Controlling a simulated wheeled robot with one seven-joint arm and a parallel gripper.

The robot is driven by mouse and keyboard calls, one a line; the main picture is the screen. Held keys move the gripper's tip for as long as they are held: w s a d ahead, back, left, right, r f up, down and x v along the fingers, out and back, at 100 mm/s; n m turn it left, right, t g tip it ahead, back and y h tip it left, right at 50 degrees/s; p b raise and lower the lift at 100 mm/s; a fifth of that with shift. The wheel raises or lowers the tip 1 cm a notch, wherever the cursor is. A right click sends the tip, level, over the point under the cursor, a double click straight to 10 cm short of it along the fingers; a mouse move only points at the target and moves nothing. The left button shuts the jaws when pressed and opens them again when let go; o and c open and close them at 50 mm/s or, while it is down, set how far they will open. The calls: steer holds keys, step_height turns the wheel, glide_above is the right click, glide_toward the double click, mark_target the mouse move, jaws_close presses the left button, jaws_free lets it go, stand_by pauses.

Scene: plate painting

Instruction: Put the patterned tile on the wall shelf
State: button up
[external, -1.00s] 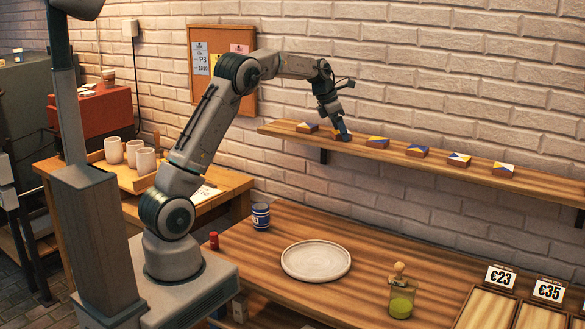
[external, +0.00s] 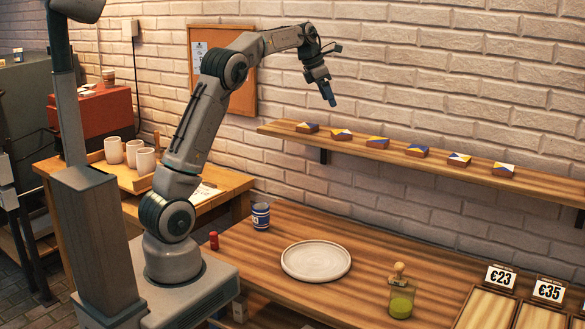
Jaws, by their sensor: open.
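Several small patterned tiles in blue, white and orange lie in a row on the wooden wall shelf (external: 385,153). The leftmost tile (external: 307,127) and the second tile (external: 341,134) are at the shelf's left part. My gripper (external: 330,100) is open, points down and hangs above the shelf, clear of the second tile. It holds nothing that I can see.
Below the shelf, the wooden counter holds a round pale plate (external: 316,260), a blue-and-white cup (external: 261,216), a small red object (external: 214,241) and a green jar (external: 401,302). Price-tagged trays (external: 484,306) stand at the right. White mugs (external: 145,160) stand on the left table.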

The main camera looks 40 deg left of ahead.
steer(key=s+a+f+m+y, duration=0.1)
steer(key=s+a+m, duration=0.2)
steer(key=s+m, duration=0.45)
steer(key=s+a+m, duration=0.3)
steer(key=s+m, duration=0.2)
steer(key=s, duration=0.6)
steer(key=s+a+f+m+y, duration=0.1)
steer(key=s+f+m, duration=0.4)
steer(key=s+m, duration=0.2)
steer(key=s+a+f+m+y, duration=0.1)
steer(key=s+f+m, duration=0.5)
steer(key=s, duration=0.6)
steer(key=shift+f+m+t, duration=0.25)
steer(key=shift+m+t, duration=0.05)
steer(key=shift+m, duration=0.45)
steer(key=shift+s+a, duration=0.1)
